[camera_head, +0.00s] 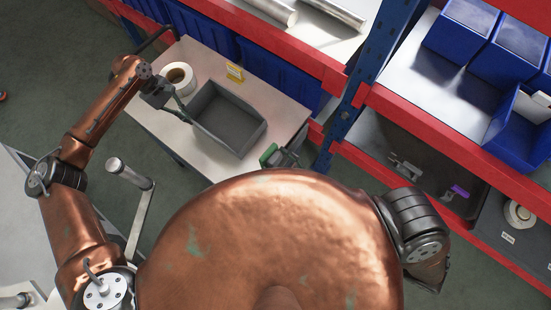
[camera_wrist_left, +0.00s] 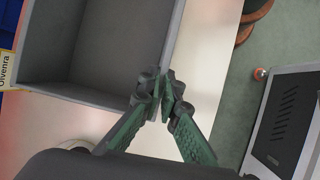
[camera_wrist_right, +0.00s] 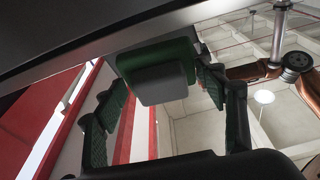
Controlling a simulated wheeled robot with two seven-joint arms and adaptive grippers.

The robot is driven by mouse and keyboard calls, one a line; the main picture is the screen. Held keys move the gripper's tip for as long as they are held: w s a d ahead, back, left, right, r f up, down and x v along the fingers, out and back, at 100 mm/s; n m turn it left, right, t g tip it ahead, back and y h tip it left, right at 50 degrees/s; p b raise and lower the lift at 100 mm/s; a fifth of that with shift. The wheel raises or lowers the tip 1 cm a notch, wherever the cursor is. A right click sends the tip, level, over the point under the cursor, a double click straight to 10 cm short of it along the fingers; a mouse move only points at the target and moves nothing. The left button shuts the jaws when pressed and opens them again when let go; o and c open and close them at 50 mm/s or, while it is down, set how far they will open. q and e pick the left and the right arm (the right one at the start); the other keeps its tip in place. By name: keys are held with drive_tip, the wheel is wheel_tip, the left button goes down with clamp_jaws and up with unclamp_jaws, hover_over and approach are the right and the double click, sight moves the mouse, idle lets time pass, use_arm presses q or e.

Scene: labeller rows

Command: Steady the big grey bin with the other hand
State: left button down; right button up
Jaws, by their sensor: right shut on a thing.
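The big grey bin (camera_head: 228,118) stands empty on the pale table. My left gripper (camera_head: 178,100) is at its left side in the head view. In the left wrist view, its two fingertips (camera_wrist_left: 164,84) are close together at the rim of the bin (camera_wrist_left: 95,92); whether they pinch the wall is unclear. My right gripper (camera_head: 279,157) is beside the bin's lower right corner. In the right wrist view, its fingers (camera_wrist_right: 170,100) are apart around a green and grey thing (camera_wrist_right: 160,70), which also shows green in the head view. What this thing is cannot be told.
On the table (camera_head: 275,95), a white roll (camera_head: 179,76) and a yellow card (camera_head: 235,72) lie behind the bin. Red and blue shelving with blue bins (camera_head: 463,25) stands at the right and back. A purple item (camera_head: 459,191) and another roll (camera_head: 519,214) are on the lower shelf.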

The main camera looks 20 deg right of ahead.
sight(267, 165)
drive_tip(key=a, duration=0.1)
drive_tip(key=s+a, duration=0.1)
drive_tip(key=shift+a+f, duration=0.15)
drive_tip(key=shift+a, duration=0.2)
drive_tip(key=shift+w+a, duration=0.2)
drive_tip(key=shift+a, duration=0.1)
drive_tip(key=x, duration=0.2)
drive_tip(key=f+x, duration=0.1)
drive_tip(key=x, duration=0.2)
drive_tip(key=shift+w+a, duration=0.15)
drive_tip(key=shift+w, duration=0.05)
drive_tip(key=shift+w+d+r, duration=0.1)
drive_tip(key=shift+w+d, duration=0.25)
drive_tip(key=shift+d, duration=0.35)
drive_tip(key=shift+w+d+r, duration=0.1)
drive_tip(key=shift+w+d, duration=0.3)
drive_tip(key=shift+d, duration=0.3)
drive_tip(key=shift+s+a+f, duration=0.1)
drive_tip(key=shift+s+a, duration=0.35)
drive_tip(key=shift+a, duration=0.2)
drive_tip(key=shift+s+a+f, duration=0.1)
drive_tip(key=shift+s+a, duration=0.3)
drive_tip(key=shift+a, duration=0.25)
drive_tip(key=shift+w+a, duration=0.2)
drive_tip(key=shift+d, duration=0.1)
